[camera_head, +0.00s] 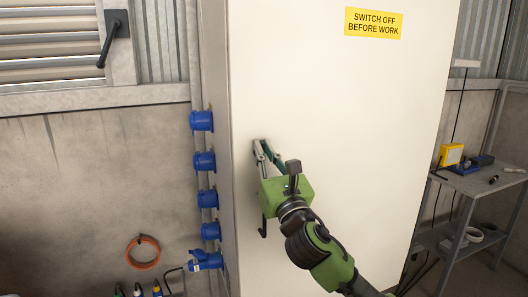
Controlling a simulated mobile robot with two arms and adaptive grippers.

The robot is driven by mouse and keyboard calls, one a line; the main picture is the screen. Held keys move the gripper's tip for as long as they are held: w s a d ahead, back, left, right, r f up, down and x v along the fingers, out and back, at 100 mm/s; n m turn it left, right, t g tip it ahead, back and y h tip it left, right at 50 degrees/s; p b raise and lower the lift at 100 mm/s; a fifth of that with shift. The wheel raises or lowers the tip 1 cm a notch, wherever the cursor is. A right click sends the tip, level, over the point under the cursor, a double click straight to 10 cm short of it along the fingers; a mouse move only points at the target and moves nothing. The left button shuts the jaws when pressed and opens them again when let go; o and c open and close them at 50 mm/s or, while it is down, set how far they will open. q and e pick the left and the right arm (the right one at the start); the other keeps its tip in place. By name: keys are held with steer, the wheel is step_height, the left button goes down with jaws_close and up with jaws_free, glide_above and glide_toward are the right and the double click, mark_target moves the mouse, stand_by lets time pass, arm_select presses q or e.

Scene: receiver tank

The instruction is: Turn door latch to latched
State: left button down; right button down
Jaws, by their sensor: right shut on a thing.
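The door latch (259,142) is a small dark fitting on the left part of a tall cream cabinet door (340,110). It is mostly hidden behind the fingers of my right gripper (264,154). That gripper comes in from the lower right, with its fingers at the door face, and is shut on the latch. How far the latch is turned cannot be made out. A thin dark piece (263,228) shows below the gripper body; I cannot tell what it belongs to. My left gripper is not in view.
Several blue sockets (204,161) line the cabinet's left side. A yellow sign (373,23) is on the door above. A metal shelf table (478,182) with small items stands at the right. An orange hose coil (142,252) hangs on the left wall.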

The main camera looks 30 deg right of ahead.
steer(key=shift+w+f, duration=0.15)
steer(key=shift+f, duration=0.3)
steer(key=shift+d+f+m+g+h+p, duration=0.15)
steer(key=shift+m+g+h+p, duration=1.05)
steer(key=shift+m, duration=2.45)
steer(key=shift+d+f+m+g+h+p, duration=0.15)
steer(key=shift+m+g+h+p, duration=0.25)
steer(key=shift+m+g+p, duration=1.85)
steer(key=shift+d+f+m+g+h+p, duration=0.2)
steer(key=shift+m+h+p, duration=0.6)
steer(key=shift+m+p, duration=2.9)
steer(key=m+b, duration=0.2)
steer(key=m, duration=0.1)
steer(key=shift+a+b, duration=0.1)
steer(key=shift+b, duration=0.25)
